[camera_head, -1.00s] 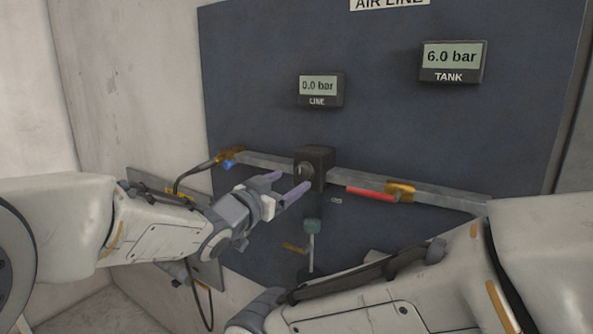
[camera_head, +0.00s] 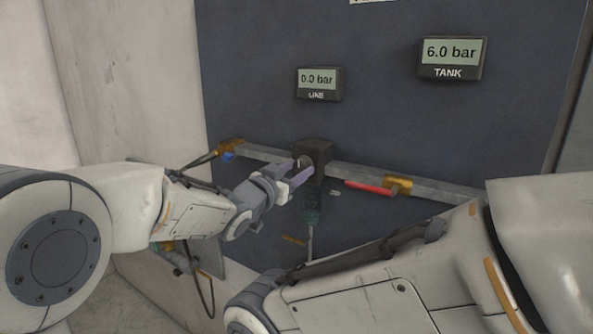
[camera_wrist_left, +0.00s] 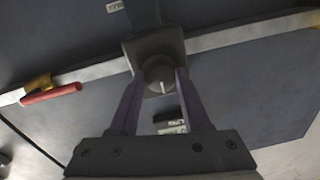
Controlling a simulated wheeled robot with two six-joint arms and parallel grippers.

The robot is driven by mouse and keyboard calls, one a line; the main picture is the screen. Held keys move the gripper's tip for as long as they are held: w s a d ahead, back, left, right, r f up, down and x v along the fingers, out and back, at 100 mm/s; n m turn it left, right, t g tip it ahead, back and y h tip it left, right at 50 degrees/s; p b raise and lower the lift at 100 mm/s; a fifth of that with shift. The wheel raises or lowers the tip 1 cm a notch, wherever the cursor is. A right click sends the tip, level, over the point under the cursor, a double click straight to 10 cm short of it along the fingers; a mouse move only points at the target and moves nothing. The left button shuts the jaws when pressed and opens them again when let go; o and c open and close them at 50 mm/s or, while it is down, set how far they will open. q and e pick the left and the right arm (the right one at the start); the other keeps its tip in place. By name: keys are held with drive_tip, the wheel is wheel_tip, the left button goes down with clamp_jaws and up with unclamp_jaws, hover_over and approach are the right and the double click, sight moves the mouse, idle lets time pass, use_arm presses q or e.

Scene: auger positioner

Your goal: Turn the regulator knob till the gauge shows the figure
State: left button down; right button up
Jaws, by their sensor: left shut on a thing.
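The regulator is a dark block (camera_head: 318,153) on the metal pipe, and it also shows in the left wrist view (camera_wrist_left: 152,44). Its round grey knob (camera_wrist_left: 159,75) has a pale pointer mark. My left gripper (camera_head: 304,168) has its two purple fingers on either side of the knob, shut on it. In the left wrist view the fingertips (camera_wrist_left: 155,78) flank the knob. The line gauge (camera_head: 318,83) reads 0.0 bar. The tank gauge (camera_head: 453,58) reads 6.0 bar. My right arm crosses the lower right, and its gripper is not in view.
The pipe (camera_head: 440,192) runs across the dark blue panel (camera_head: 380,110). A red-handled valve (camera_head: 370,187) sits right of the regulator. A brass fitting with a blue part (camera_head: 229,148) is at the left. A teal-topped part (camera_head: 312,215) hangs below the regulator.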

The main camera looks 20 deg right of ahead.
use_arm(q)
drive_tip(key=shift+f+m+b, duration=0.2)
drive_tip(key=shift+m+b, duration=0.4)
drive_tip(key=shift+b, duration=0.4)
drive_tip(key=m+b, duration=0.4)
drive_tip(key=b, duration=0.1)
drive_tip(key=m+b, duration=0.2)
drive_tip(key=m, duration=0.1)
drive_tip(key=m+b, duration=0.3)
drive_tip(key=m, duration=0.2)
drive_tip(key=shift+m+b, duration=0.3)
drive_tip(key=shift+b, duration=0.05)
drive_tip(key=m+b, duration=0.1)
drive_tip(key=m, duration=0.2)
drive_tip(key=shift+r+m+h, duration=0.1)
drive_tip(key=shift+m+h, duration=0.2)
drive_tip(key=shift+m+b, duration=0.7)
drive_tip(key=shift+m, duration=0.6)
drive_tip(key=shift+r+m, duration=0.1)
drive_tip(key=shift+m, duration=0.2)
